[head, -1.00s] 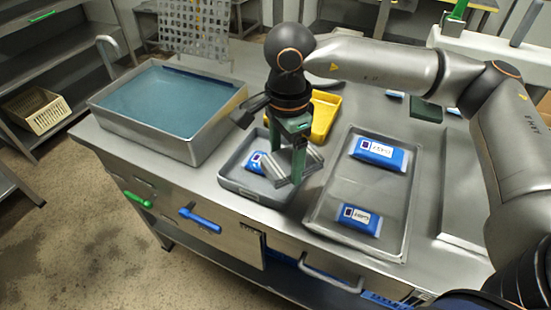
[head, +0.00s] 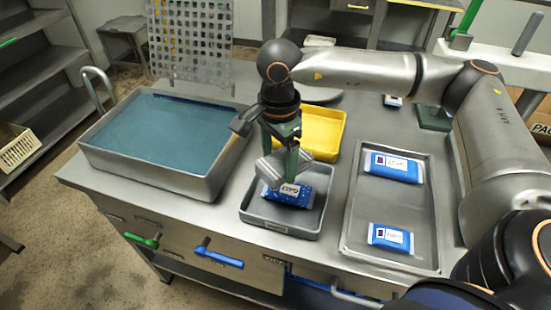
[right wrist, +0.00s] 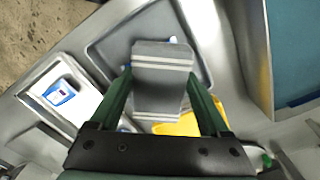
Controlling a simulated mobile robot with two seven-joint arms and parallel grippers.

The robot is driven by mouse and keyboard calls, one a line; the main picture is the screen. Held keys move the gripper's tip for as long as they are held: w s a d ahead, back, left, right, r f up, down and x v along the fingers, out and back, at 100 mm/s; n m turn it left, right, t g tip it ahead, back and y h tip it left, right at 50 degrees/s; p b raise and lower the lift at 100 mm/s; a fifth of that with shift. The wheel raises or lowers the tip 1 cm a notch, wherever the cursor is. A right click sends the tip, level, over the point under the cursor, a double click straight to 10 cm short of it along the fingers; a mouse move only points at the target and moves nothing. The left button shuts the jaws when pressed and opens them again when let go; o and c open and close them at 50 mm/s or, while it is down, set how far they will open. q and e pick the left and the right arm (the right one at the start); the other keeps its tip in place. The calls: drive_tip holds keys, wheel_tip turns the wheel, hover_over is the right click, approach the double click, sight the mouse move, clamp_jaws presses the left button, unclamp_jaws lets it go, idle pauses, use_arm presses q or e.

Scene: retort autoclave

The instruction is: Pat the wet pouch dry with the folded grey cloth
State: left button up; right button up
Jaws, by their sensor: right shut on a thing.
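The wet pouch (head: 290,194) is blue with a white label and pale droplets, lying in a small grey tray (head: 259,224). My right gripper (head: 284,168) is shut on the folded grey cloth (head: 268,169), which has pale stripes. The cloth is at the pouch's upper left edge in the head view and overlaps it there; I cannot tell whether they touch. In the right wrist view the cloth (right wrist: 161,78) sits between the green fingers and hides most of the pouch. My left gripper is not in view.
A water-filled basin (head: 128,168) stands at the left. A yellow tray (head: 325,130) is behind the small tray. A larger tray (head: 352,246) at the right holds two blue pouches (head: 393,167). A perforated rack (head: 190,40) stands behind the basin.

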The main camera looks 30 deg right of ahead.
sight(279, 192)
wheel_tip(279, 192, down, 4)
drive_tip(key=shift+r+b, duration=0.1)
drive_tip(key=shift+b, duration=0.9)
drive_tip(key=shift+f+b, duration=0.3)
drive_tip(key=shift+f, duration=0.5)
drive_tip(key=shift+f, duration=0.15)
drive_tip(key=shift+f+b, duration=0.3)
drive_tip(key=shift+b, duration=0.2)
drive_tip(key=shift+f, duration=0.1)
drive_tip(key=shift+s+f+b, duration=0.1)
drive_tip(key=shift+f+b, duration=0.05)
drive_tip(key=shift+b, duration=0.15)
idle(0.7)
